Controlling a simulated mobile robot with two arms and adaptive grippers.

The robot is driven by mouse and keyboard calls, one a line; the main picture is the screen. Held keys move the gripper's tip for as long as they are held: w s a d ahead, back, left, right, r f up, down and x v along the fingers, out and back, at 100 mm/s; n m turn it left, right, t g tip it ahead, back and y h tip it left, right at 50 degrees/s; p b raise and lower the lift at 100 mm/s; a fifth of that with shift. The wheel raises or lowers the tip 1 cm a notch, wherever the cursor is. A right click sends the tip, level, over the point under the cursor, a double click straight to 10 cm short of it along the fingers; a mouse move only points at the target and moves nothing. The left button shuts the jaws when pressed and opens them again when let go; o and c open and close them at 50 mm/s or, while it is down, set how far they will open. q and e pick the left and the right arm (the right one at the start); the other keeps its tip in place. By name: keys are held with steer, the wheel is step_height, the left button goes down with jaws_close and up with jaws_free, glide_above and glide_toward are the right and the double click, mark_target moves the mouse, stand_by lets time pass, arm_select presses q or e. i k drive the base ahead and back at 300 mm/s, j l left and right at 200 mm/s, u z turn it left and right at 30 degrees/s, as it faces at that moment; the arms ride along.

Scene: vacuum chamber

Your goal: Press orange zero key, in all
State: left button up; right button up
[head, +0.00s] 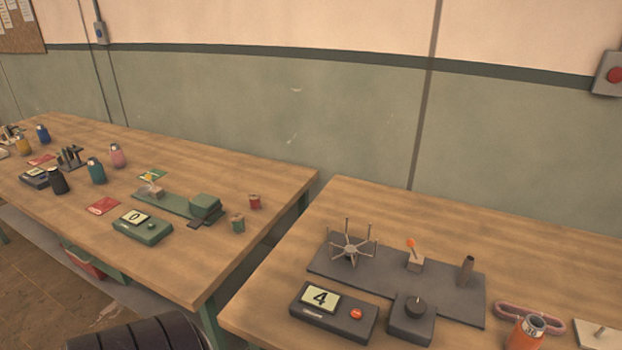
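A dark counter box (334,314) lies on the right table near its front edge. Its pale display (320,297) reads 4. A round orange key (356,314) sits on the box's top, right of the display. Nothing covers the key. A green counter box (142,227) on the left table has a display reading 0 and a small button that looks greenish, not orange. Neither of my grippers shows in the head view.
Behind the dark box, a grey plate (325,262) bears a spoked wheel (349,250), an orange-tipped lever (413,257) and a dark post (466,270). A black knob box (410,319) stands close right. An orange jar (526,334) is farther right. A gap separates the tables.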

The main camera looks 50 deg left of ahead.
mark_target(356, 314)
steer(key=u, duration=1.35)
steer(key=k+j, duration=0.05)
